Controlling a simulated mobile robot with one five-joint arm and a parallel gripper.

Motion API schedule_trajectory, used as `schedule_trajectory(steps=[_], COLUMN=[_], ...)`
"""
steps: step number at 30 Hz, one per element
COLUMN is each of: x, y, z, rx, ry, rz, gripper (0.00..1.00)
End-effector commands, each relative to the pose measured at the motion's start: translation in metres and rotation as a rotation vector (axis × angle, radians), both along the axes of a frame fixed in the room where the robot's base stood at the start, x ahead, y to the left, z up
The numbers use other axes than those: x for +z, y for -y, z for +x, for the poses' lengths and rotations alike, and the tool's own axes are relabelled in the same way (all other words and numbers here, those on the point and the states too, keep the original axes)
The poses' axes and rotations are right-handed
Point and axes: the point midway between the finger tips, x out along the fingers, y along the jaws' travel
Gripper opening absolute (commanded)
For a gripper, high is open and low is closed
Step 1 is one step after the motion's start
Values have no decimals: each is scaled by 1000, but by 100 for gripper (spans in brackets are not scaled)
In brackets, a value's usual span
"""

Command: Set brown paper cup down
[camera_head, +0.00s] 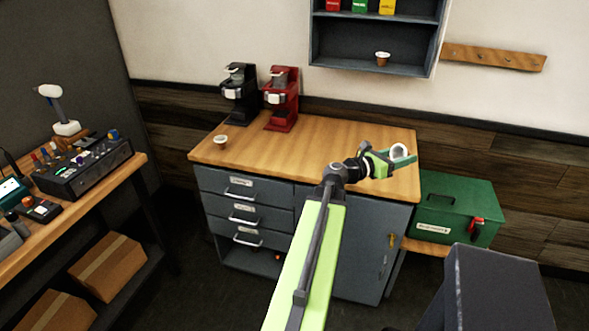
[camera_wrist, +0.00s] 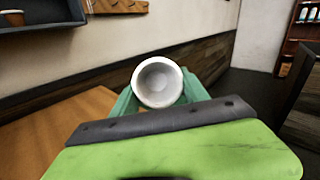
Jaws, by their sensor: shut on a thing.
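My gripper (camera_head: 396,160) is shut on a round paper cup (camera_head: 399,152), held above the right end of the wooden counter (camera_head: 330,150). In the wrist view the cup (camera_wrist: 158,82) sits between the green fingers, with its mouth facing the camera. Its white rim and pale inside show; little of its outer wall is visible, so I cannot confirm that it is brown. The cup looks tilted and apart from the counter top.
A small brown-and-white cup (camera_head: 221,142) stands at the counter's left; another (camera_head: 382,59) stands on the wall shelf (camera_head: 370,35). A black brewer (camera_head: 239,95) and a red brewer (camera_head: 282,98) stand at the back. A green toolbox (camera_head: 455,208) is at right. The middle counter is clear.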

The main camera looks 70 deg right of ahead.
Motion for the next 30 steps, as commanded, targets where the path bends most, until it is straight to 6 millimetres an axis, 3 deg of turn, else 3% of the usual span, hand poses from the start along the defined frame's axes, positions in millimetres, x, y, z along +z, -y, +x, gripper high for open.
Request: schedule_trajectory(steps=[4, 8, 11, 15, 18, 21, 24, 30], x=[-4, -17, -31, -50, -61, -66, -68, -73], y=[5, 21, 36, 51, 53, 52, 50, 52], z=[1, 32, 76, 151, 201, 236, 253, 263], rx=[20, 134, 280, 514, 665, 769, 822, 837], ry=[0, 0, 0, 0, 1, 1, 0, 0], rz=[0, 0, 0, 0, 0, 0, 0, 0], gripper=[16, 16, 16, 16, 16, 16, 16, 16])
